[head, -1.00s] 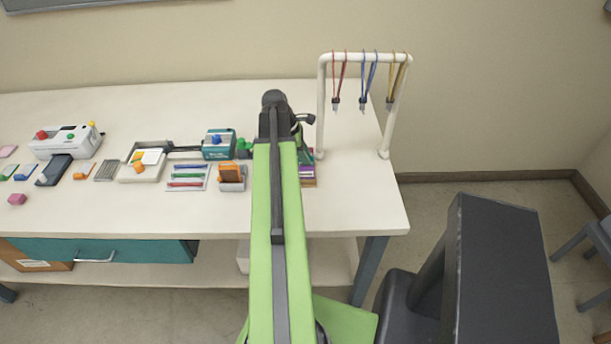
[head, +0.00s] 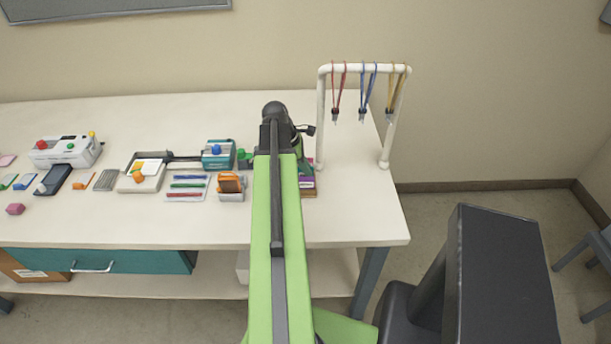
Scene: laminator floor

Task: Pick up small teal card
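I cannot pick out a small teal card for certain. A small green-edged piece (head: 8,181) lies at the far left of the table, and its exact colour is hard to tell. A blue-edged piece (head: 25,182) lies beside it. My arm reaches up over the right part of the table, and its dark end (head: 278,125) is above the back half.
On the white table (head: 350,225) stand a white laminator-like machine (head: 65,152), a teal box with a blue knob (head: 217,155), an orange holder (head: 231,186) and a white rack (head: 321,125) with hanging lanyards. A dark chair-like block (head: 505,275) is at right. The table's front is clear.

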